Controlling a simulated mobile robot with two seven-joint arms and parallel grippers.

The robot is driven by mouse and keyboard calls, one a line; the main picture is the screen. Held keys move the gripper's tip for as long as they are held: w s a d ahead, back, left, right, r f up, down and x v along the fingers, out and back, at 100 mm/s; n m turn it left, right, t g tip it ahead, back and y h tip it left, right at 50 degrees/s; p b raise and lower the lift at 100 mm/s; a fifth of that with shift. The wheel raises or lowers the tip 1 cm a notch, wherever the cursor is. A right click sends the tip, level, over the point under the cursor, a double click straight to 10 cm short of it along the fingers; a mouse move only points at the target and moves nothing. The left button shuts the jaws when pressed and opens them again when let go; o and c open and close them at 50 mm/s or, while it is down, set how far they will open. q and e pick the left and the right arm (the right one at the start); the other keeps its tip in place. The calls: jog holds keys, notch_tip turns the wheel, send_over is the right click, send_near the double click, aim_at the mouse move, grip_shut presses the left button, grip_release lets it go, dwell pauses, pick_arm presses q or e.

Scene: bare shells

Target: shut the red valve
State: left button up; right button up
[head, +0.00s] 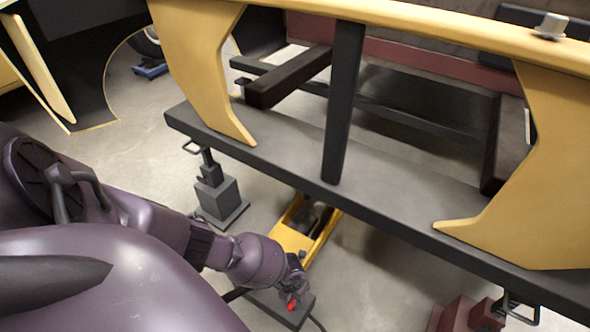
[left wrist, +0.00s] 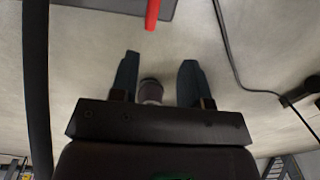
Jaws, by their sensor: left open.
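The red valve handle (head: 292,303) shows as a small red piece on a dark grey block (head: 272,306) on the floor, at the bottom of the head view. My left gripper (head: 295,285) is right beside it there and partly hides it. My right gripper is not in view.
A grey jack stand (head: 220,197) and a yellow trolley jack (head: 291,238) stand close to my left arm. A dark cable (left wrist: 232,65) runs over the floor. A small round object (left wrist: 150,91) shows between the fingers.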

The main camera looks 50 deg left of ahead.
aim_at(293, 302)
pick_arm(q)
jog(key=f, duration=0.1)
jog(key=f+b, duration=0.2)
jog(key=shift+w+a+f+y, duration=0.15)
jog(key=shift+a+f+y, duration=0.15)
jog(key=shift+a, duration=0.1)
notch_tip(293, 302, down, 6)
jog(key=b, duration=0.3)
jog(key=shift+r+b, duration=0.15)
jog(key=shift+b, duration=0.2)
jog(key=shift+w+f+b, duration=0.25)
jog(key=shift+f+b, duration=0.25)
jog(key=shift+f, duration=0.2)
jog(key=shift+w, duration=0.15)
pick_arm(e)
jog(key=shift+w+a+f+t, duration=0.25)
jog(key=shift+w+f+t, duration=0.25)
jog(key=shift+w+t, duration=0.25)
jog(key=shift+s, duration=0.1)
pick_arm(q)
jog(key=shift+c, duration=0.4)
grip_shut()
